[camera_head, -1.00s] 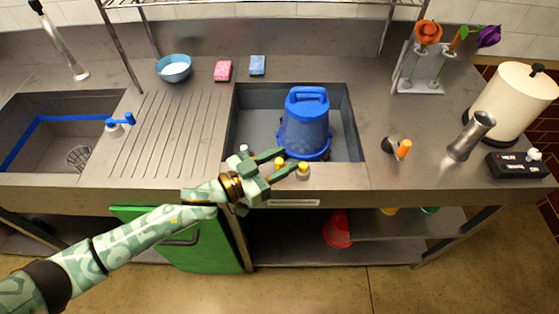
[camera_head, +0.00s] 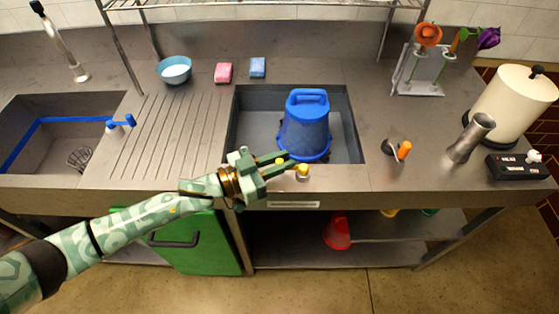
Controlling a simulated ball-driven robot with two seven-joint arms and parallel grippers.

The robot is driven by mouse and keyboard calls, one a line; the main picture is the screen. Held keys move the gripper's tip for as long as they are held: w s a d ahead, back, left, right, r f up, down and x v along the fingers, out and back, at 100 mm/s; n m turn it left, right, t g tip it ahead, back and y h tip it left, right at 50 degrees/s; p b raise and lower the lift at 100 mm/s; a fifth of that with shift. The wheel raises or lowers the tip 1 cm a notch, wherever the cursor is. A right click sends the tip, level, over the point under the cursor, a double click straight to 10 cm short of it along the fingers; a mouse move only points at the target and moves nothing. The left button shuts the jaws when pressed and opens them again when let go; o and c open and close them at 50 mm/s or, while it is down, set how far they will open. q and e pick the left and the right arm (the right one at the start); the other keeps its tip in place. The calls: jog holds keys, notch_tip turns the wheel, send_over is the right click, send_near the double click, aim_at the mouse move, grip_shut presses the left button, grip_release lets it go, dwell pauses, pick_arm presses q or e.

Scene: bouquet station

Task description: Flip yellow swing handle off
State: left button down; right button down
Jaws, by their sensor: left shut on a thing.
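The yellow swing handle (camera_head: 303,169) is a small fitting on the sink's front edge, with yellow showing at its end and another yellow spot (camera_head: 280,161) just left of it by my fingers. My left gripper (camera_head: 291,163) reaches in from the left over the front rim. Its fingers are nearly together, shut on the handle, and hide part of it. I cannot make out the handle's exact angle. My right gripper is not in view.
A blue bucket-like container (camera_head: 304,130) stands in the sink (camera_head: 258,108) just behind my fingers. An orange-handled fitting (camera_head: 404,150) stands on the counter to the right. A green cabinet door (camera_head: 205,250) is below my arm.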

pick_arm(q)
jog(key=c, duration=1.4)
grip_release()
jog(key=shift+w, duration=0.1)
jog(key=p+v, duration=0.1)
jog(key=v, duration=1.5)
jog(key=shift+a+p, duration=0.1)
jog(key=shift+p, duration=0.2)
